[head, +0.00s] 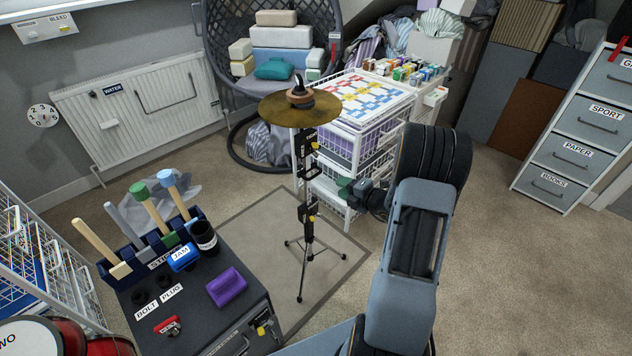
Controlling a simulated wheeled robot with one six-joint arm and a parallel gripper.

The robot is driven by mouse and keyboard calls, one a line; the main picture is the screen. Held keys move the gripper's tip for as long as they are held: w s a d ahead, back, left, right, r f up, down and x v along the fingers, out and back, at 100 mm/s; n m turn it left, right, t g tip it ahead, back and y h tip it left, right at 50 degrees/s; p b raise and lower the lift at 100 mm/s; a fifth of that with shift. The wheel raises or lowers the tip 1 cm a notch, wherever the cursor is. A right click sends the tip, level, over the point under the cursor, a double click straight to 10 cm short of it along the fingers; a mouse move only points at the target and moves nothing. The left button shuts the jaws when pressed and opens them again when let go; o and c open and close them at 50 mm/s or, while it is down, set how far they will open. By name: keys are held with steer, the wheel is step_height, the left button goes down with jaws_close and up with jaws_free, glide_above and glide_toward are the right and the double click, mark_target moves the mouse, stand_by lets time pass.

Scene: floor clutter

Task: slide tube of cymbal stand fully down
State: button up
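The cymbal stand (308,228) stands upright on the grey mat, its thin tripod legs spread. A brass cymbal (285,113) sits on top with a dark and copper-coloured fitting at its middle. A stretch of tube shows between the clamps. My gripper (352,190) is to the right of the stand, at a height between the two clamps in the picture, and looks apart from the tube. It is small and dark, and its finger opening cannot be made out.
A white wire drawer unit (352,145) stands close behind the stand. A dark cabinet (215,318) with tools, a purple block (227,287) and labelled holes is at the front left. A hanging chair (270,45) is behind. Carpet at the right is clear.

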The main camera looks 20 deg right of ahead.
mark_target(316, 175)
steer(key=shift+m, duration=0.3)
steer(key=x, duration=0.4)
steer(key=b+x, duration=0.1)
steer(key=x, duration=0.4)
steer(key=d+b+x, duration=0.1)
steer(key=x, duration=0.3)
steer(key=shift+w+a+f, duration=0.15)
steer(key=shift+w, duration=0.2)
steer(key=shift+c, duration=0.3)
jaws_close()
